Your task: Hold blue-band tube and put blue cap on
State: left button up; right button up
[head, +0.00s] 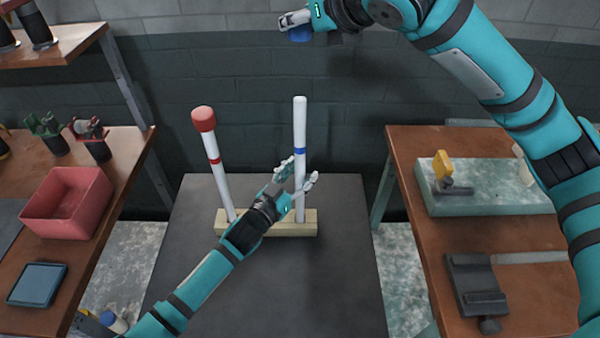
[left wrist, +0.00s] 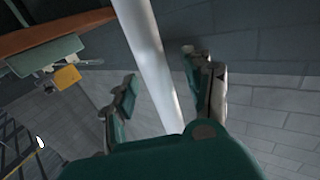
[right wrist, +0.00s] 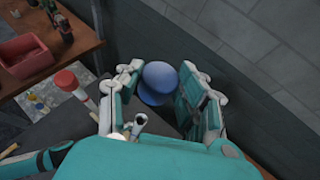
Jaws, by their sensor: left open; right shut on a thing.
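The blue-band tube (head: 300,124) stands upright in a pale wooden block (head: 305,229), white with a blue ring and an uncapped top. My left gripper (head: 297,176) is open, with its fingers around the tube below the blue ring. In the left wrist view the tube (left wrist: 152,60) passes between the open fingers (left wrist: 165,90). My right gripper (head: 294,28) is high above and behind the tube's top. It is shut on the blue cap (head: 300,35), which also shows between its fingers in the right wrist view (right wrist: 158,80).
A red-capped tube (head: 213,160) with a red ring leans slightly in the same block, left of the blue-band tube. The dark table (head: 200,270) is otherwise clear. A shelf with a red bin (head: 65,203) stands left. A wooden bench (head: 400,150) with tools stands right.

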pick_arm(q)
jog(key=shift+w+d, duration=0.1)
jog(key=shift+c, duration=0.2)
grip_shut()
dwell(0.6)
